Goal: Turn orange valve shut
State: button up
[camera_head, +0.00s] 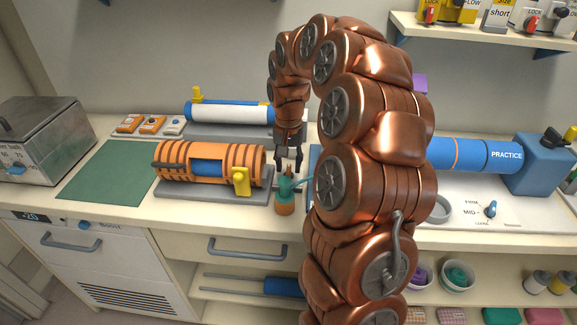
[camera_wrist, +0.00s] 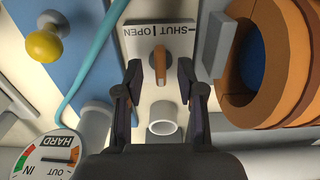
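The orange valve handle (camera_wrist: 160,65) stands on a pale plate (camera_wrist: 145,44) marked SHUT and OPEN, in the upper middle of the wrist view. The label looks upside down there. The handle runs roughly up and down in the picture, near the line between the two words. My gripper (camera_wrist: 159,75) is open, one fingertip on each side of the handle. Gaps show between handle and fingers, so it is not gripped. In the head view my gripper (camera_head: 288,158) points down at the bench; I cannot make out the handle there.
A short grey pipe (camera_wrist: 163,120) opens just below the handle. An orange-banded cylinder (camera_wrist: 270,60) lies close on the right. A teal hose (camera_wrist: 93,58), a yellow knob (camera_wrist: 44,46) and a round gauge (camera_wrist: 46,156) are on the left. A green mat (camera_head: 105,170) is clear.

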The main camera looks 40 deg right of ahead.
jog(key=shift+f, duration=1)
grip_shut()
